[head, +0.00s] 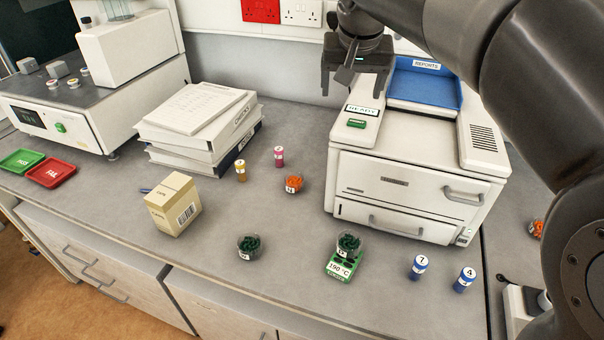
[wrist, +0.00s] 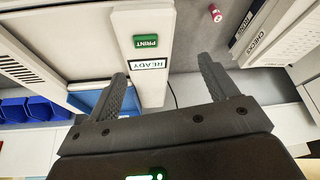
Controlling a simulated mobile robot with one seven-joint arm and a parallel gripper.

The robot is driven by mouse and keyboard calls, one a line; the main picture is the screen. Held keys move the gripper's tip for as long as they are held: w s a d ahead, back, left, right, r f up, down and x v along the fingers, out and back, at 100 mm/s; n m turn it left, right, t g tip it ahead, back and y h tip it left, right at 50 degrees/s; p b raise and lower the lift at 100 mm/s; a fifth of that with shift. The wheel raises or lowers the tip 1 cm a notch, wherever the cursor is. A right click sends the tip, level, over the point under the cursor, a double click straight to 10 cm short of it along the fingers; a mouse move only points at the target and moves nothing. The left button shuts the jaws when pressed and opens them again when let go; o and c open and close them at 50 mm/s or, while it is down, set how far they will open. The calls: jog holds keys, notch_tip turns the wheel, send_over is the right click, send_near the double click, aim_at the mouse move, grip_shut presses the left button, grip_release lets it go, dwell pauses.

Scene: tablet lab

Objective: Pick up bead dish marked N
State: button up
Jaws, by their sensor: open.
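Several clear dishes of beads stand on the grey bench in the head view. One with orange beads (head: 293,185) is near the middle, one with dark green beads (head: 249,246) is near the front, and one with dark green beads (head: 348,244) sits on a green 150 °C unit (head: 338,265). Another orange dish (head: 537,229) is partly hidden by my arm. The dishes' small labels are too small to tell which is N. My gripper (head: 354,88) is open and empty, high above the back of the bench by the printer; its fingers also show in the wrist view (wrist: 162,68).
A white printer (head: 400,190) with a blue tray stands at right centre. Small vials (head: 418,267) stand near the front right, with others (head: 241,171) near the middle. A cardboard box (head: 174,205) and binder stack (head: 200,130) are at left. Bench around the front green dish is clear.

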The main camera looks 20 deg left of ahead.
jog(key=w+a+f+n, duration=0.1)
jog(key=a+f, duration=0.1)
jog(key=a, duration=0.5)
jog(key=w+a+f, duration=0.2)
jog(key=a, duration=0.5)
send_near(294, 178)
jog(key=x, duration=0.4)
jog(key=shift+a+f, duration=0.1)
jog(key=shift+f, duration=0.1)
jog(key=x, duration=0.5)
jog(key=shift+w+f, duration=0.15)
jog(key=shift+f, duration=0.2)
jog(key=shift+c, duration=0.2)
jog(key=c, duration=1.1)
